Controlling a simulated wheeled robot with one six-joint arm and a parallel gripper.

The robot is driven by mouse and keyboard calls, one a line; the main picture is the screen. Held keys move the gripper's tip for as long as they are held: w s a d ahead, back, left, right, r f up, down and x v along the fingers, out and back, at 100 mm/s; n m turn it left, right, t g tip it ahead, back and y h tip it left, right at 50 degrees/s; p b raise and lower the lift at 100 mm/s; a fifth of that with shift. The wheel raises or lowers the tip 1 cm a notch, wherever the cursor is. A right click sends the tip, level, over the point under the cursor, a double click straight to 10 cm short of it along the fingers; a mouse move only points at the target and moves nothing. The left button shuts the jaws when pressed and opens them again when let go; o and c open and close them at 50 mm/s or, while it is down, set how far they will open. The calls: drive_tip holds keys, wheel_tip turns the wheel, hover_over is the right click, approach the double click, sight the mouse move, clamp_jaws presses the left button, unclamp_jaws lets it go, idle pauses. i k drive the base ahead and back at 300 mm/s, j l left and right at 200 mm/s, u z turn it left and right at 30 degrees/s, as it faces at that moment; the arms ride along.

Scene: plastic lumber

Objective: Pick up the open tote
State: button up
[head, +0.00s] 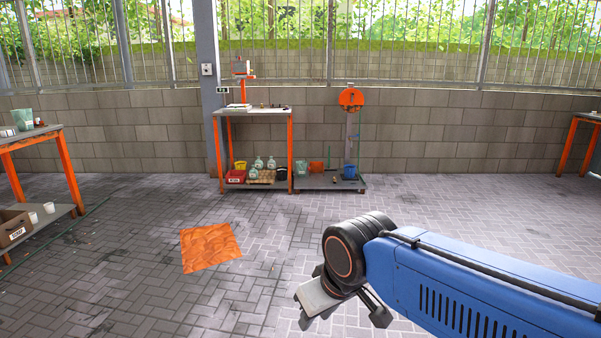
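My gripper (342,318) hangs low in the right half of the head view, at the end of my blue arm. Its two dark fingers are spread apart, with only floor visible between them. I cannot tell for sure which container is the open tote. A red bin (235,177) sits on the low shelf of the middle bench, far from my gripper. A brown open box (13,229) with a white label stands on the low shelf at the left, partly cut off. A pale green open container (22,118) stands on the left table.
An orange sheet (210,247) lies on the paved floor, left of my gripper. The middle bench (258,112) and a low platform (330,183) with a blue bucket (350,171) stand by the block wall. Another table (590,118) is at the far right. The central floor is mostly clear.

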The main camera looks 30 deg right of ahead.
sight(302, 165)
drive_tip(key=i+l+z, duration=0.6)
drive_tip(key=i+z, duration=0.2)
drive_tip(key=i, duration=0.2)
drive_tip(key=i+z, duration=0.4)
drive_tip(key=i, duration=1.25)
drive_tip(key=i+l, duration=0.1)
drive_tip(key=i, duration=1.55)
drive_tip(key=i+l+u, duration=0.1)
drive_tip(key=i+u, duration=0.25)
drive_tip(key=i, duration=0.2)
drive_tip(key=i+l+u, duration=0.3)
drive_tip(key=i, duration=0.25)
drive_tip(key=i+l+u, duration=0.35)
drive_tip(key=i, duration=0.15)
drive_tip(key=i+l+u, duration=0.3)
drive_tip(key=i, duration=0.55)
